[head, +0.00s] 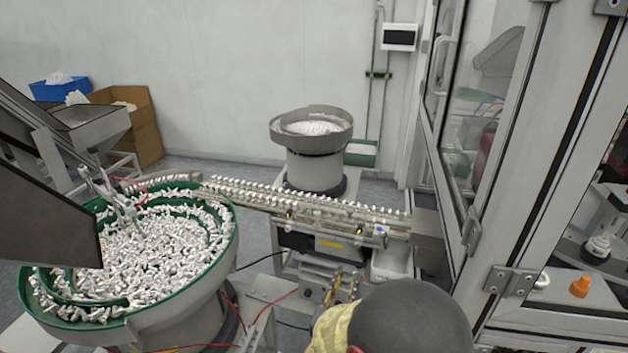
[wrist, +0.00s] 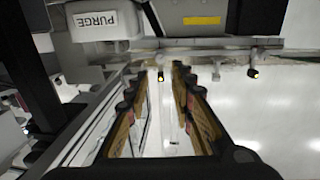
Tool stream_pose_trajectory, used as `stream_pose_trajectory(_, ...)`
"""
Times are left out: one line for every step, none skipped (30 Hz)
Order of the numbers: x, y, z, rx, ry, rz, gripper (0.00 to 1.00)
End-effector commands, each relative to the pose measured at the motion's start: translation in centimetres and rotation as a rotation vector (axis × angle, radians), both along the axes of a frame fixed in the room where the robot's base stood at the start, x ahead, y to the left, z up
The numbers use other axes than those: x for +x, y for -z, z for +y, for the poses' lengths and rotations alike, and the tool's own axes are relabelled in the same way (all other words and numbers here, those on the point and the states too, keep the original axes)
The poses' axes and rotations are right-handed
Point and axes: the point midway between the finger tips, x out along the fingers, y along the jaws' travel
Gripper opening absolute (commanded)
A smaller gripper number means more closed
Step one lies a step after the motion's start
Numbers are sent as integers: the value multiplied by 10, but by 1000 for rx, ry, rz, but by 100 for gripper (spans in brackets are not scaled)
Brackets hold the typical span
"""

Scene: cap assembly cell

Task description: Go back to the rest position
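My gripper (wrist: 157,72) is open in the wrist view, with its two brown fingers apart and nothing visible held between them. In the head view its fingertips (head: 344,286) show low in the middle, in front of the feeder track (head: 310,208), partly hidden behind a rounded dark grey part of my arm. The track carries rows of small white caps. In the wrist view, a block marked PURGE (wrist: 95,20) and a yellow label (wrist: 201,20) lie beyond the fingers.
A green-rimmed bowl (head: 232,240) full of white parts stands at the left. A grey round feeder (head: 318,165) stands behind the track. A framed glass enclosure (head: 515,230) fills the right, with an orange cap (head: 580,287) inside. Cardboard (head: 140,125) and blue boxes (head: 50,90) sit back left.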

Motion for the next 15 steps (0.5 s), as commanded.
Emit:
stream_pose_trajectory(0,6,1,12,-5,18,24)
stream_pose_trajectory(1,11,3,24,-11,34,24)
stream_pose_trajectory(2,21,7,44,-25,67,24)
stream_pose_trajectory(2,31,11,62,-40,98,24)
stream_pose_trajectory(2,42,16,80,-59,136,24)
stream_pose_trajectory(0,61,24,105,-91,200,24)
stream_pose_trajectory(-4,76,31,126,-117,253,24)
stream_pose_trajectory(-7,89,40,147,-145,306,24)
stream_pose_trajectory(-13,105,51,174,-184,377,24)
stream_pose_trajectory(-18,115,60,194,-212,428,24)
stream_pose_trajectory(-24,122,70,213,-242,477,24)
stream_pose_trajectory(-32,130,82,238,-281,541,24)
stream_pose_trajectory(-38,134,91,255,-309,586,24)
stream_pose_trajectory(-45,136,98,271,-335,632,24)
stream_pose_trajectory(-54,138,107,291,-369,690,24)
